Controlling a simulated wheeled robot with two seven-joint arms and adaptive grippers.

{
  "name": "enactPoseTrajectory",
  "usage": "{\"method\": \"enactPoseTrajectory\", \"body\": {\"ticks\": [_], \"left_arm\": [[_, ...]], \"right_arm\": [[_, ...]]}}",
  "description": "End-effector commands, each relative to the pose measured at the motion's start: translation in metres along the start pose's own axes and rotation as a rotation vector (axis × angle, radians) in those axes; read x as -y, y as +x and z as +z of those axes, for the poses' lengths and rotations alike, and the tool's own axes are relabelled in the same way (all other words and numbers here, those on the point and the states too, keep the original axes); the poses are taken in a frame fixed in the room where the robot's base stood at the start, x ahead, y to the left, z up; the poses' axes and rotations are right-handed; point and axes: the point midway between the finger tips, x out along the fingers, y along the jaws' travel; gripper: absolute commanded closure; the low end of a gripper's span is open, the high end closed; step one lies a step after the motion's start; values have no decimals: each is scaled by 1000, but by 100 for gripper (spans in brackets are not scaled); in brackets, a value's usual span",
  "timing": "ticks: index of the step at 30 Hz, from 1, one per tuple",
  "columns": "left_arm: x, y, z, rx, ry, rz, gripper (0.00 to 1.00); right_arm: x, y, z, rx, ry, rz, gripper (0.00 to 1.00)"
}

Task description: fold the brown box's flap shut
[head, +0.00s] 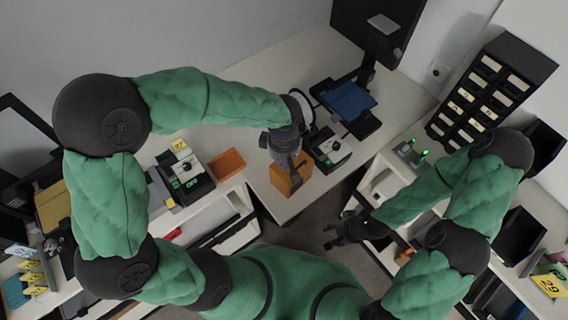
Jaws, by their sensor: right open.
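An orange-brown box (282,183) stands near the front edge of the white table (300,205). My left gripper (292,168) is over the box and hides part of it, including most of its top. I cannot make out the flap's angle, or whether the fingers touch the box. Whether the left fingers are open or shut is also unclear. My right gripper (335,236) is open, low and to the right of the box, apart from it, over the gap between table and right shelf.
A black device (330,150) and a blue item (349,101) on a black stand are behind the box. An orange-brown tray (226,163) lies on the left shelf. A black drawer rack (487,90) stands at right. The table's back left is clear.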

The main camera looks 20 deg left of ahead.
Motion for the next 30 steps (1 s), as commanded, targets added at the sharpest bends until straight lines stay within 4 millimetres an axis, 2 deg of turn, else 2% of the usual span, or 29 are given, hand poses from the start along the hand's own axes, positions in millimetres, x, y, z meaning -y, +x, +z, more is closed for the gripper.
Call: {"method": "enactPoseTrajectory", "body": {"ticks": [3,15,30], "left_arm": [[0,-16,0,-1,0,1,100],[0,-53,0,0,1,1,100],[0,-54,0,0,1,0,100]], "right_arm": [[4,-10,0,0,0,0,51],[11,-32,1,0,0,0,51],[11,-32,1,0,0,0,51]]}}
